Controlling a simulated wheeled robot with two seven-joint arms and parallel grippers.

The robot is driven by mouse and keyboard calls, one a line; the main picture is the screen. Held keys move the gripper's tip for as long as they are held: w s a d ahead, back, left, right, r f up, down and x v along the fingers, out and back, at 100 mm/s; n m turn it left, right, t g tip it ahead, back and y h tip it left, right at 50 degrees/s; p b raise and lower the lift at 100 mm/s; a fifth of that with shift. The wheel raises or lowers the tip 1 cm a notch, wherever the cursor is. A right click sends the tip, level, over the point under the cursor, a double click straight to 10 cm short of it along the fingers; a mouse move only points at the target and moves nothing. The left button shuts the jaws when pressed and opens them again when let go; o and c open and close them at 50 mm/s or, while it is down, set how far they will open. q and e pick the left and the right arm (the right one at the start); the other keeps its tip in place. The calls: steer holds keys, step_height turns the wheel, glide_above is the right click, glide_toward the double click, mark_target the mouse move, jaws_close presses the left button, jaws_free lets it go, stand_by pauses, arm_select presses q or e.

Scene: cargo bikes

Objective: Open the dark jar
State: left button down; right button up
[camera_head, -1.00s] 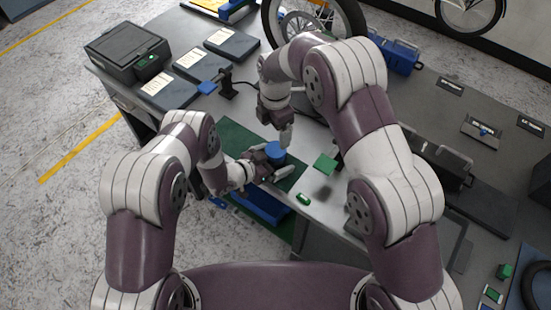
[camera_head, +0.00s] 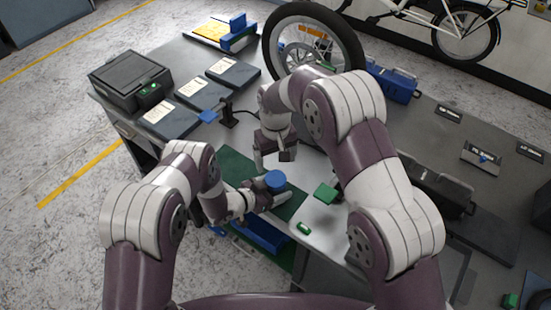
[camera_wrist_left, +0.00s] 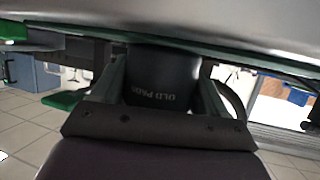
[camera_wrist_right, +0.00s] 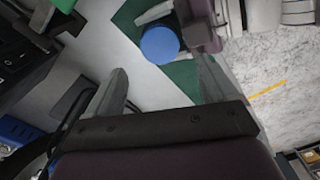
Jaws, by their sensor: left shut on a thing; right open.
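The dark jar (camera_wrist_left: 160,85) shows in the left wrist view between my left gripper's fingers, with "OLD PADS" lettered on its side. In the head view its round blue lid (camera_head: 275,179) shows on top. My left gripper (camera_head: 268,196) is shut on the jar's body from the left, over the green mat (camera_head: 238,168). My right gripper (camera_head: 273,158) is open and empty, apart from the lid and just beyond it in the head view. In the right wrist view the blue lid (camera_wrist_right: 160,44) lies between and past the open fingertips. The jar's lower part is hidden in the head view.
A green block (camera_head: 325,193) and a small green piece (camera_head: 304,229) lie right of the mat. A blue-topped stand (camera_head: 226,115), dark labelled trays (camera_head: 233,73), a black box device (camera_head: 130,75) and a bike wheel (camera_head: 313,42) stand behind. A blue bin (camera_head: 262,236) is below the front edge.

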mark_target(276, 178)
steer(key=m, duration=1.1)
steer(key=shift+f+m, duration=0.1)
steer(key=shift+m, duration=0.3)
step_height(276, 178, down, 8)
steer(key=shift+r, duration=0.1)
steer(key=c, duration=1.1)
steer(key=n, duration=0.2)
steer(key=shift+n, duration=0.4)
